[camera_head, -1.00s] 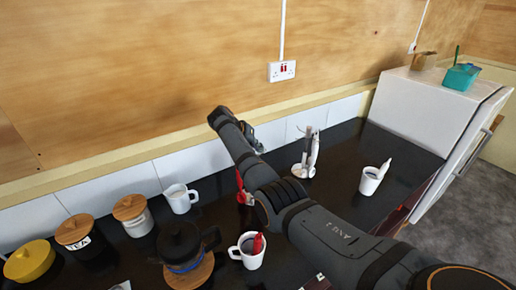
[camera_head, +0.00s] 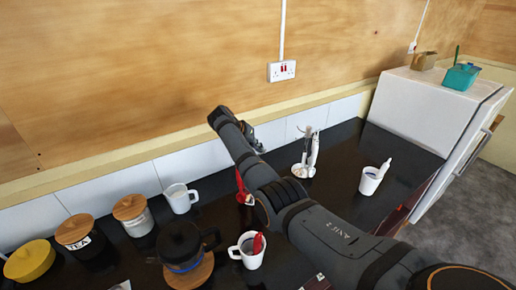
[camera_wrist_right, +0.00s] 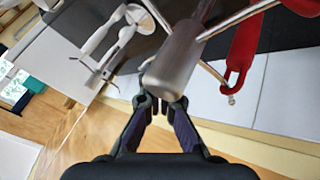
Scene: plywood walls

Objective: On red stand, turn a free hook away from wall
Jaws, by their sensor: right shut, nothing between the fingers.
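The red stand is mostly hidden behind my right arm in the head view; a small red part (camera_head: 242,190) shows beside the arm. In the right wrist view a grey metal cylinder (camera_wrist_right: 174,68) with thin metal rods (camera_wrist_right: 238,20) spreading from it is close to the fingers. A red utensil with a looped end (camera_wrist_right: 242,50) hangs at a hook tip (camera_wrist_right: 231,97) on the right. My right gripper (camera_wrist_right: 162,102) is shut and empty, its tips at the cylinder's near end; contact is unclear. My left gripper is not in view.
A white stand (camera_head: 306,155) with white utensils is right of my arm, also in the wrist view (camera_wrist_right: 110,38). Mugs (camera_head: 180,198) (camera_head: 248,252) (camera_head: 371,180), a dark coffee pot (camera_head: 182,245) and jars (camera_head: 130,215) (camera_head: 78,236) stand on the black counter. The tiled wall (camera_head: 195,160) is behind.

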